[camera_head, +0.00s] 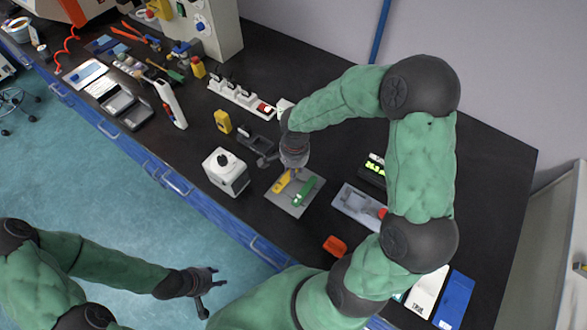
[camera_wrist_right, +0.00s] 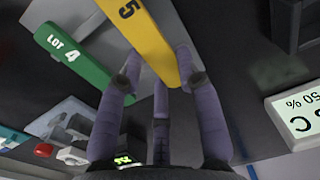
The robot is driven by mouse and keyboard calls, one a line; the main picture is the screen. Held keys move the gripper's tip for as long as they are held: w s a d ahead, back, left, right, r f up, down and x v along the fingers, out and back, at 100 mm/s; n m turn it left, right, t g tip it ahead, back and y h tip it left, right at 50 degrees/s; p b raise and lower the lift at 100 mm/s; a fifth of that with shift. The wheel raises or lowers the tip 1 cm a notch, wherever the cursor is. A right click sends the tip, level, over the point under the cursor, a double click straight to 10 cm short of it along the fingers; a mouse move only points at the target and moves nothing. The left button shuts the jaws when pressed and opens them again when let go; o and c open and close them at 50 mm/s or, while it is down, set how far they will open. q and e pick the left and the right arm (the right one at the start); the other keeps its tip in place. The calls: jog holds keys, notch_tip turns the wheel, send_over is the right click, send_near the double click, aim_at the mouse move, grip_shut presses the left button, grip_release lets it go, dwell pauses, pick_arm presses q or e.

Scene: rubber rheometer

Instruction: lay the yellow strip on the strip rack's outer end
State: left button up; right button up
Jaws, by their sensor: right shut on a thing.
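The yellow strip (camera_head: 281,183), marked 5, is between the fingers of my right gripper (camera_head: 292,174), which is shut on it. The wrist view shows the yellow strip (camera_wrist_right: 152,38) running up from the fingertips (camera_wrist_right: 160,75). A green strip (camera_head: 304,190) lies beside it on a square grey plate (camera_head: 292,208); it reads LOT 4 in the wrist view (camera_wrist_right: 72,58). The plate may be the strip rack; I cannot tell surely, nor whether the yellow strip touches it. My left gripper (camera_head: 210,291) is open and empty, over the floor at the table's front.
A white box with a black knob (camera_head: 226,172) stands left of the plate. A grey tray (camera_head: 357,208) and a display (camera_head: 375,165) are to its right. A white rack (camera_head: 240,97) stands behind.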

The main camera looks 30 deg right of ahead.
jog(key=shift+f, duration=0.2)
jog(key=o, duration=1.2)
jog(key=shift+o, duration=0.2)
jog(key=shift+r, duration=0.1)
notch_tip(320, 180, up, 12)
jog(key=shift+s, duration=0.15)
